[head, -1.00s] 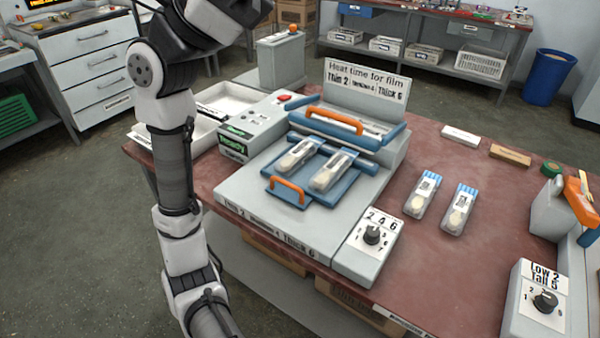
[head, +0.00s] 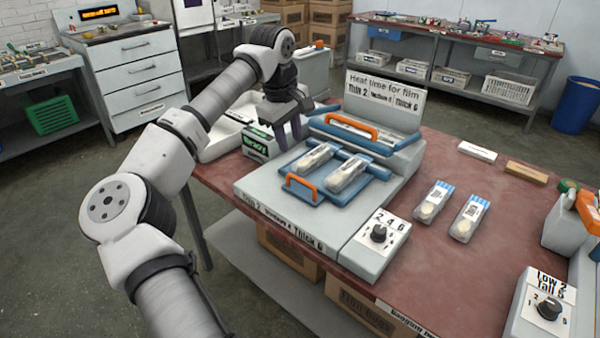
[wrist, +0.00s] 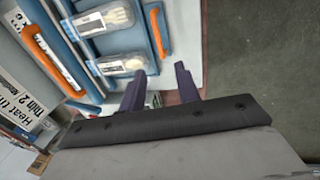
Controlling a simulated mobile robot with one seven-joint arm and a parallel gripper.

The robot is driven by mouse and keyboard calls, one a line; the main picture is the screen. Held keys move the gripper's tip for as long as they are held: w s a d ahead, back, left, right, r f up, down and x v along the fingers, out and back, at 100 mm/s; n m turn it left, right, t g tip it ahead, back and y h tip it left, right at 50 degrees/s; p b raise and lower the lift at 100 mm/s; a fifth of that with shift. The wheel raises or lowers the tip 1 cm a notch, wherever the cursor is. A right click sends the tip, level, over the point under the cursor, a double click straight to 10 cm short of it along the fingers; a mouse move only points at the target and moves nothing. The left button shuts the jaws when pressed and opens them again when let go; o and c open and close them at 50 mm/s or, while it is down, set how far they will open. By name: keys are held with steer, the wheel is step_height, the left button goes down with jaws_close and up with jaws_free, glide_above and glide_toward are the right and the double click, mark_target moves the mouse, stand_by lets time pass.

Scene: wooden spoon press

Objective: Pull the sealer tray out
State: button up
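The blue sealer tray (head: 318,195) lies on the grey base of the sealer (head: 262,190), in front of its raised blue jaw with an orange handle (head: 351,127). Two clear packs (head: 315,156) (head: 349,172) lie on the tray. The tray's own orange handle (head: 301,188) is at its front edge; it also shows in the wrist view (wrist: 158,34). My gripper (head: 288,130) is above the sealer's control box, left of and behind the tray. Its two dark fingers (wrist: 161,84) are apart with nothing between them, and it does not touch the tray handle.
A dial box (head: 378,245) stands at the sealer's front right corner. Two more packs (head: 432,202) (head: 466,218) lie on the red table (head: 440,270). A white tray (head: 222,135) is behind my arm. The space in front of the tray handle is clear.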

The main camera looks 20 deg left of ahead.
mark_target(299, 178)
steer(key=f, duration=0.4)
steer(key=w+f+p, duration=0.1)
steer(key=f, duration=0.2)
steer(key=w+d+f+p, duration=0.1)
steer(key=f, duration=0.3)
steer(key=shift+w+f, duration=0.1)
steer(key=shift+f, duration=0.2)
jaws_close()
